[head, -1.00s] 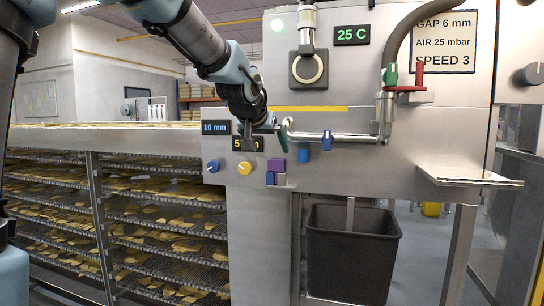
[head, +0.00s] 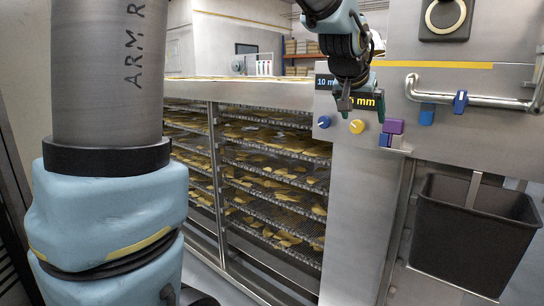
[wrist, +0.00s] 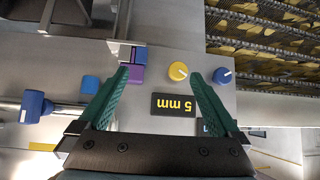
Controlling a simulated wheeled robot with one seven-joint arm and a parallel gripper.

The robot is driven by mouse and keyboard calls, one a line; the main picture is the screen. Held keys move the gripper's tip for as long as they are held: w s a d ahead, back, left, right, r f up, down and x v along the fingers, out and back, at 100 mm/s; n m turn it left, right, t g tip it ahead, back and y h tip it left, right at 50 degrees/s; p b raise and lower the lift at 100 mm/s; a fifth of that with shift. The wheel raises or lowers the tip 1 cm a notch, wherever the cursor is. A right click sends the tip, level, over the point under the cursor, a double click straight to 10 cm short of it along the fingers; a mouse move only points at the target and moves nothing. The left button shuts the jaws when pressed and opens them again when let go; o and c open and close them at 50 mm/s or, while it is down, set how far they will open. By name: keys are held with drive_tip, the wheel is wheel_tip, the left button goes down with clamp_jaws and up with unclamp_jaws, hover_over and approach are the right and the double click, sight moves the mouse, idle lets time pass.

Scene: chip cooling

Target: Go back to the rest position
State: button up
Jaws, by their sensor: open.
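My gripper (head: 364,103) is in front of the steel machine's panel in the head view, pointing down and partly covering the small displays. In the wrist view its two green fingers (wrist: 163,98) are spread apart with nothing between them. Beyond the fingers are a yellow knob (wrist: 178,71), a blue knob (wrist: 222,76) and a display reading 5 mm (wrist: 174,105), upside down in this view. The yellow knob (head: 357,126) and blue knob (head: 324,121) also show below my gripper in the head view. I cannot tell the exact gap to the panel.
A purple block (head: 394,126) and a pipe with a blue valve (head: 460,101) stick out of the panel at right. A dark bin (head: 475,230) hangs below. Racks of chips on mesh belts (head: 270,190) fill the middle left. My arm's thick link covers the left side.

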drive_tip(key=a+f+n+g+y+p, duration=0.1)
drive_tip(key=a+f+y, duration=0.1)
drive_tip(key=a+f, duration=0.45)
drive_tip(key=a+f+n+g+y+p, duration=0.1)
drive_tip(key=a+f+n, duration=0.15)
drive_tip(key=a, duration=0.75)
drive_tip(key=s+a+f+n+g+y+p, duration=0.1)
drive_tip(key=s+a+f+g, duration=0.1)
drive_tip(key=s+a+f, duration=0.2)
drive_tip(key=s+a+f+n+g+y+p, duration=0.1)
drive_tip(key=s+a+f+n, duration=0.1)
drive_tip(key=s+a+f, duration=0.3)
drive_tip(key=s+a, duration=0.4)
drive_tip(key=a, duration=0.2)
drive_tip(key=shift+a+f+g+y+p, duration=0.3)
drive_tip(key=shift+a+g+p, duration=0.05)
drive_tip(key=shift+a+g, duration=0.05)
